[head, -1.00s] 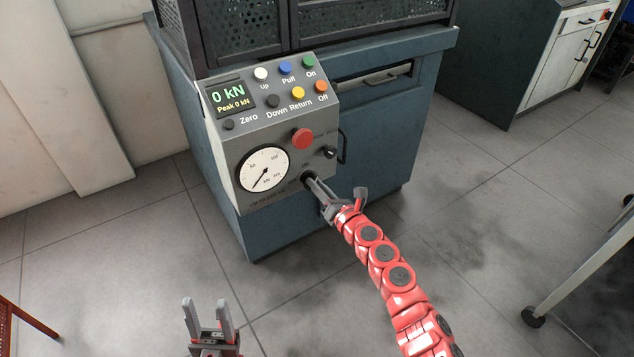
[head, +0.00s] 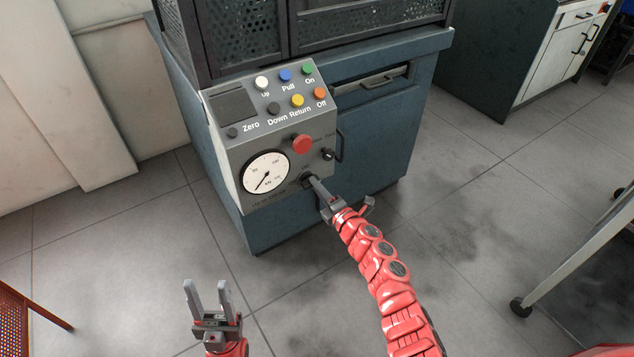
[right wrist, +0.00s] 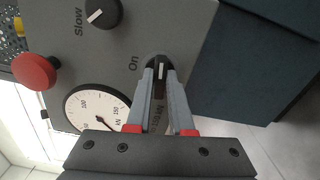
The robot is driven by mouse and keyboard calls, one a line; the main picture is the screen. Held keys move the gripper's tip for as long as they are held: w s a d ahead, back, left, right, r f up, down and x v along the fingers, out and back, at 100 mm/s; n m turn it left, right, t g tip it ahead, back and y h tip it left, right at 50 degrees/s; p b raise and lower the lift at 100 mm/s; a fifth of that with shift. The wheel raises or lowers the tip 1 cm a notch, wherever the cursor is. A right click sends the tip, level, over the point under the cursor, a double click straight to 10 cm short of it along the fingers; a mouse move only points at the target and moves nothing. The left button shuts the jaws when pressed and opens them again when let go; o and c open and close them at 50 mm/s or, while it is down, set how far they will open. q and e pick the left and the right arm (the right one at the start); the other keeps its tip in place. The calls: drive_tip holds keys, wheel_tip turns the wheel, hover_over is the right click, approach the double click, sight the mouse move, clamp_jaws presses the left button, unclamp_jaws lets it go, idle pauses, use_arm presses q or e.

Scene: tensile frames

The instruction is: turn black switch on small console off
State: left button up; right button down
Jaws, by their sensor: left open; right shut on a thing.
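The small console (head: 240,157) is a grey box with colored buttons, a dial gauge and a red stop button on the front of a blue cabinet. Its display (head: 233,105) is dark. The black switch (right wrist: 156,66) is at the lower right of the console front, with "On" printed beside it in the right wrist view. My right gripper (head: 313,183) is shut on the black switch; its fingers largely hide it in the head view. In the right wrist view its fingers (right wrist: 158,78) lie on both sides of the knob. My left gripper (head: 207,299) is open and empty, above the floor.
The red button (head: 302,144) and a second black knob (head: 327,154) sit just above the switch. The gauge (head: 265,173) is left of it. A cabinet handle (head: 340,145) is to the right. Open floor lies in front; a wheeled table (head: 590,250) stands at far right.

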drive_tip(key=shift+m+p, duration=0.55)
drive_tip(key=shift+m, duration=0.35)
drive_tip(key=shift+f, duration=0.1)
drive_tip(key=c, duration=0.8)
unclamp_jaws()
drive_tip(key=p+v, duration=0.2)
drive_tip(key=v, duration=1.5)
drive_tip(key=shift+s+d, duration=0.15)
drive_tip(key=shift+s, duration=0.05)
